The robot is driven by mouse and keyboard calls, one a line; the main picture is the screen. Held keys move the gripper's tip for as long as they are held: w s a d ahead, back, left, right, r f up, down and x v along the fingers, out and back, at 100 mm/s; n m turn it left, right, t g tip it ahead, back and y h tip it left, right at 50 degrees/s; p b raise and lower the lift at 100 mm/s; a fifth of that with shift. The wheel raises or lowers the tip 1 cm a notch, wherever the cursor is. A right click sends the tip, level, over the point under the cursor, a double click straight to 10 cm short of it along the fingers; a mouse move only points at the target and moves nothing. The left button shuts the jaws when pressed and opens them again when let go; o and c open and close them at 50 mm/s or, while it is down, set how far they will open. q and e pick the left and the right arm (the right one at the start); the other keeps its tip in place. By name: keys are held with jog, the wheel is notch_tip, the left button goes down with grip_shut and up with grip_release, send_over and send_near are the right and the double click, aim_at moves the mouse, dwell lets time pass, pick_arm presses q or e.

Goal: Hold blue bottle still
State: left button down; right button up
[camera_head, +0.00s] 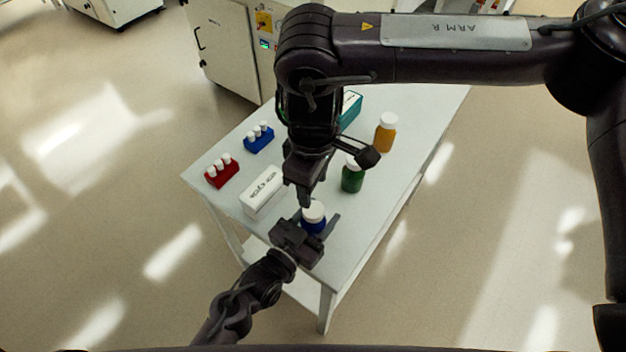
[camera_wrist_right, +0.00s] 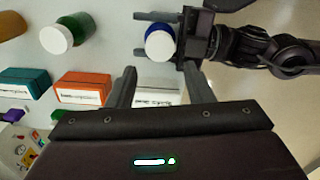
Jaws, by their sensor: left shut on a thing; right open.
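The blue bottle (camera_head: 313,222) with a white cap stands upright near the table's front corner. My left gripper (camera_head: 316,228) is shut on it, one finger on each side. In the right wrist view the blue bottle (camera_wrist_right: 159,42) shows mostly as its white cap, between the fingers of my left gripper (camera_wrist_right: 157,34). My right gripper (camera_head: 335,178) is above the table, just behind the bottle, open with nothing between its fingers. Its two spread fingers also show in the right wrist view (camera_wrist_right: 160,70), with the bottle beyond their tips.
A green bottle (camera_head: 352,179) and an amber bottle (camera_head: 385,136) stand to the right. A white box (camera_head: 262,193), a red vial rack (camera_head: 222,174) and a blue vial rack (camera_head: 258,140) are left. A teal box (camera_head: 350,110) is behind; an orange box (camera_wrist_right: 84,90) shows in the wrist view.

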aim_at(313, 209)
jog(key=m, duration=0.6)
jog(key=shift+m, duration=0.3)
jog(key=shift+f, duration=4)
jog(key=shift+c, duration=0.4)
